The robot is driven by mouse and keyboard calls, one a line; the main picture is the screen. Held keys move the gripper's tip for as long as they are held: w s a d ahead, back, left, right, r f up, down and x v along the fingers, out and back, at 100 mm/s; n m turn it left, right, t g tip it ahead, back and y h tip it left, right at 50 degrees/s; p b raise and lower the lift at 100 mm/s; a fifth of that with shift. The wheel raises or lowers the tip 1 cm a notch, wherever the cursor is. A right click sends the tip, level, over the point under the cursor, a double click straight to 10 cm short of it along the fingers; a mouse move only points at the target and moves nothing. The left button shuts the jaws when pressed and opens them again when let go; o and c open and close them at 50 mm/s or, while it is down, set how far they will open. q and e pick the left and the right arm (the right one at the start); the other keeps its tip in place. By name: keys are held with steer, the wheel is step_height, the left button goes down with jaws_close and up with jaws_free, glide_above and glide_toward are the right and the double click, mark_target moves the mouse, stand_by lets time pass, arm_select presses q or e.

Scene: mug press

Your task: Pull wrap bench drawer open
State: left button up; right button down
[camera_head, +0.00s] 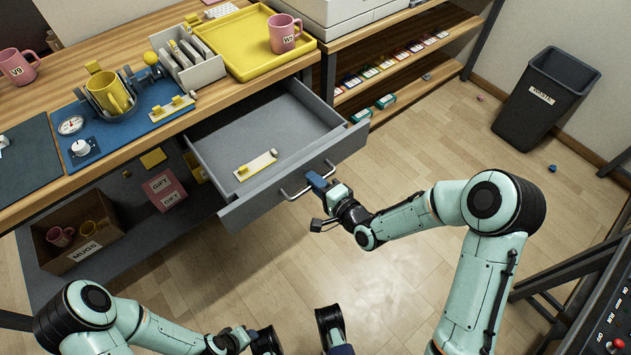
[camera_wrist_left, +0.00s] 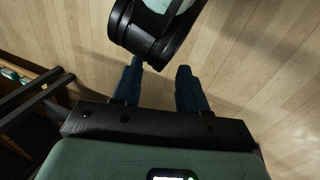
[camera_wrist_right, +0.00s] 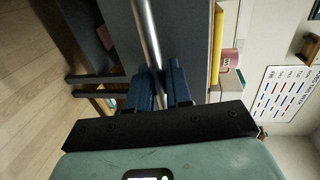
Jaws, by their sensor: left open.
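The wrap bench drawer (camera_head: 232,213) is grey and stands pulled out from under the wooden bench top, its inside showing. A small cream and yellow item (camera_head: 256,165) lies on its floor. The metal bar handle (camera_head: 309,181) runs along the drawer front. My right gripper (camera_head: 318,182) is at the handle; in the right wrist view its blue fingers (camera_wrist_right: 163,90) are closed around the bar (camera_wrist_right: 146,32). My left gripper (camera_wrist_left: 160,88) is open and empty over the floor, its fingers apart in the left wrist view.
The bench top (camera_head: 130,30) carries a yellow tray (camera_head: 239,62) with a pink mug, a blue mat (camera_head: 125,120) and a yellow mug (camera_head: 110,92). A mugs box (camera_head: 85,262) sits on the lower shelf. A dark bin (camera_head: 541,98) stands right. Floor before the drawer is clear.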

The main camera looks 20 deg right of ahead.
steer(key=c, duration=1.2)
jaws_free()
arm_select(q)
steer(key=s+d+r+g+h+p, duration=0.1)
steer(key=s+d+r+g+p, duration=0.1)
steer(key=s+r+p, duration=0.4)
steer(key=shift+s+d+r, duration=0.15)
steer(key=shift+r, duration=0.2)
arm_select(e)
steer(key=v, duration=1.3)
steer(key=shift+s, duration=0.2)
arm_select(q)
steer(key=shift+p, duration=0.3)
arm_select(e)
steer(key=shift+f, duration=0.1)
